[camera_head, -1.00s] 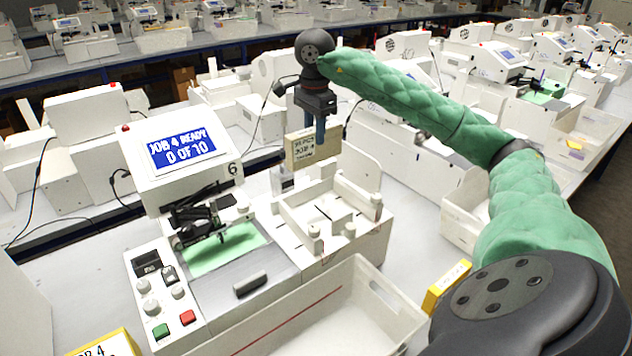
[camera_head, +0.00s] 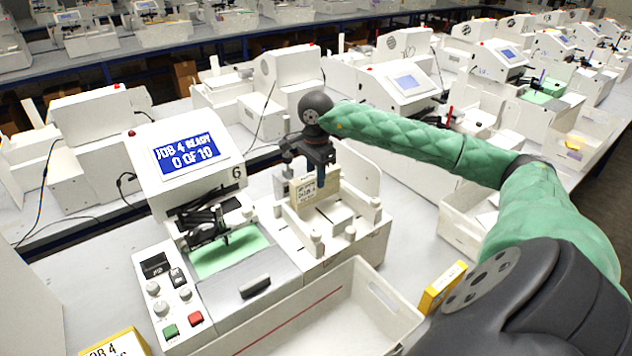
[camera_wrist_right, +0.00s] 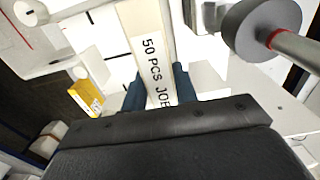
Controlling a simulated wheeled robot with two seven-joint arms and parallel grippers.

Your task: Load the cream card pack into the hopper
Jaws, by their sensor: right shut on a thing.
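The cream card pack (camera_head: 317,194), with black lettering on its label, is upright between the fingers of my right gripper (camera_head: 321,174). In the right wrist view the pack (camera_wrist_right: 150,50) shows its "50 PCS JOB" label between the blue fingers of the gripper (camera_wrist_right: 152,88). The pack is at the hopper (camera_head: 350,232), the white open bay with posts to the right of the green card bed. Its lower edge is near the hopper floor; I cannot tell if it touches. My left gripper is not in view.
The plotter screen (camera_head: 186,153) reads "JOB 4 READY 0 OF 10". A white open bin (camera_head: 385,292) stands in front of the hopper. A yellow box (camera_head: 442,287) lies right of the bin, and a yellow "JOB 4" sign (camera_head: 117,345) is at the front left. Other plotters stand behind.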

